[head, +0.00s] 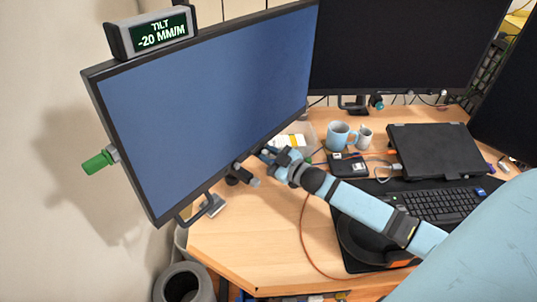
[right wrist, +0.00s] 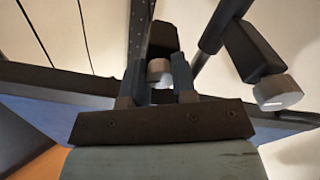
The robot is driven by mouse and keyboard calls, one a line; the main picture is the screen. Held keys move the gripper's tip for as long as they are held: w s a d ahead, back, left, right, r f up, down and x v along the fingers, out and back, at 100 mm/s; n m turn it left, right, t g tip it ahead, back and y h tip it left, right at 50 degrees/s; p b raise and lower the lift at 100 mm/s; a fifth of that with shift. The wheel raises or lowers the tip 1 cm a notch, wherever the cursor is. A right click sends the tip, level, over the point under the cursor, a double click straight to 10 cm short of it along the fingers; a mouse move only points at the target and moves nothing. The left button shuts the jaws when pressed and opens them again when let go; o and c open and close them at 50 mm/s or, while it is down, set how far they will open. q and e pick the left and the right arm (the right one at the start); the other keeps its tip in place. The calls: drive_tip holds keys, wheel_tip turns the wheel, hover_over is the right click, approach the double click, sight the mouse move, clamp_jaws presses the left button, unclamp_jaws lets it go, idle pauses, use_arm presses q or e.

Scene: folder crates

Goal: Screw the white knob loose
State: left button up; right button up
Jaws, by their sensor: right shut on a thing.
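A white knob (right wrist: 159,71) sits between the two fingers of my right gripper (right wrist: 158,80) in the right wrist view, on the end of a dark block. The fingers are shut on its sides. In the head view my right gripper (head: 268,155) is at the lower edge of the big tilted monitor (head: 205,100), and the held knob is hidden there. A second pale knob (right wrist: 278,92) on a dark arm is to the right in the wrist view. A display on the monitor's top (head: 160,33) reads TILT -20 MM/M. My left gripper is not in view.
A green knob (head: 97,162) sticks out at the monitor's left side. A dark clamp (head: 240,175) with a grey knob is left of my gripper. The desk front (head: 260,240) is clear.

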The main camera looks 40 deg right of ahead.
drive_tip(key=n, duration=0.3)
drive_tip(key=shift+p, duration=0.4)
drive_tip(key=n, duration=0.2)
drive_tip(key=shift+n, duration=0.4)
drive_tip(key=n, duration=0.4)
drive_tip(key=shift+n, duration=1.5)
drive_tip(key=o, duration=0.9)
drive_tip(key=shift+s+d, duration=0.1)
drive_tip(key=shift+s, duration=0.05)
